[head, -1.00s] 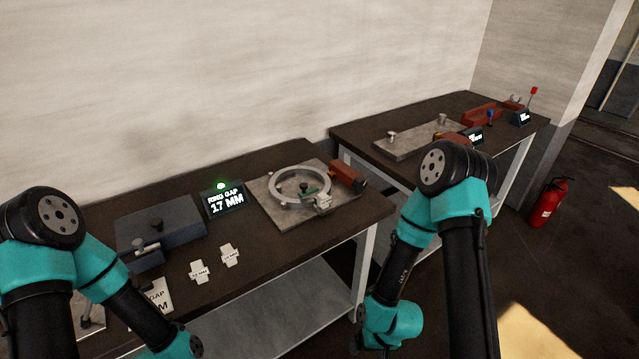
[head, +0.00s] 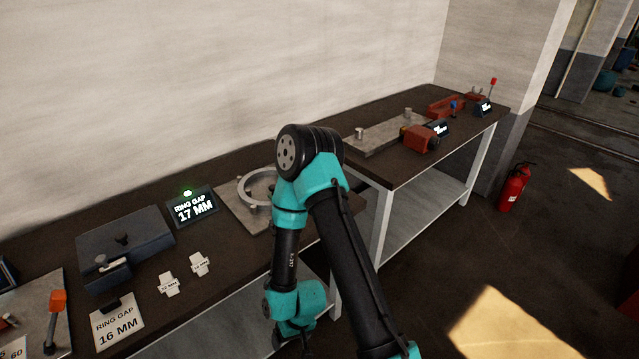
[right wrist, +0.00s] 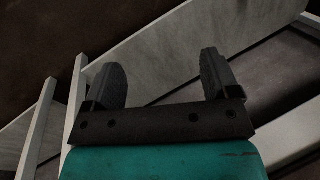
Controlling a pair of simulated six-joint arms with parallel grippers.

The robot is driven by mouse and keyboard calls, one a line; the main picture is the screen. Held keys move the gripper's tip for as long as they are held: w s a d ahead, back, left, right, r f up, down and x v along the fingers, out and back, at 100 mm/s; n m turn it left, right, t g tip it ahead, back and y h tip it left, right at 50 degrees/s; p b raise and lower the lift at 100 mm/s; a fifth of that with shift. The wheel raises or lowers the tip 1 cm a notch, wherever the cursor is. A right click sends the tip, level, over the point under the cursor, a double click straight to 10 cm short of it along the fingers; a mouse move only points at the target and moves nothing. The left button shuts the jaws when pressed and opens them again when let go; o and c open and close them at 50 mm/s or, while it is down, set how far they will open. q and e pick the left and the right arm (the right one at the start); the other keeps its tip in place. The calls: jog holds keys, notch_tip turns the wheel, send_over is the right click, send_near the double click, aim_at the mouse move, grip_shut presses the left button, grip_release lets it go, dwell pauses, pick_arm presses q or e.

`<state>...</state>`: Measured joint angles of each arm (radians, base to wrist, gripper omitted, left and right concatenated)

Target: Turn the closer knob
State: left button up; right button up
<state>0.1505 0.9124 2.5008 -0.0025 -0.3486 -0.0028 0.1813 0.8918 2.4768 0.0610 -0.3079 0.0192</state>
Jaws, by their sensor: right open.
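Which knob is the closer one I cannot tell for sure. A red block with a dark round end (head: 421,138) sits on the far bench. My right gripper (head: 290,343) hangs low in front of the near bench, at the bottom of the head view, beside the lower shelf. In the right wrist view its two dark fingers (right wrist: 160,70) are spread apart, with nothing between them. My left gripper is out of view.
My right arm partly hides the ring fixture (head: 230,206) on the near bench. A lit "RING GAP 17 MM" display (head: 192,207) stands beside it. An orange-topped lever (head: 57,300) is at far left. A red extinguisher (head: 513,188) stands on the floor, which is clear at right.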

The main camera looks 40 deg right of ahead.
jog(key=w+d+r+m+t+h, duration=0.1)
jog(key=w+d+r+m+t, duration=0.2)
jog(key=d+r+m, duration=0.6)
jog(key=w+d+r+m+t+h, duration=0.1)
jog(key=w+d+r+m+t, duration=0.2)
jog(key=d+r+m, duration=0.6)
jog(key=w+d+r+m+t+h, duration=0.2)
jog(key=d+r+m+t, duration=0.4)
jog(key=d+m, duration=0.9)
jog(key=w+d+r, duration=0.1)
jog(key=d+r, duration=0.2)
jog(key=d, duration=0.5)
jog(key=shift+w+t, duration=0.3)
jog(key=shift+w, duration=0.05)
jog(key=x, duration=1.7)
jog(key=shift+w+f, duration=0.15)
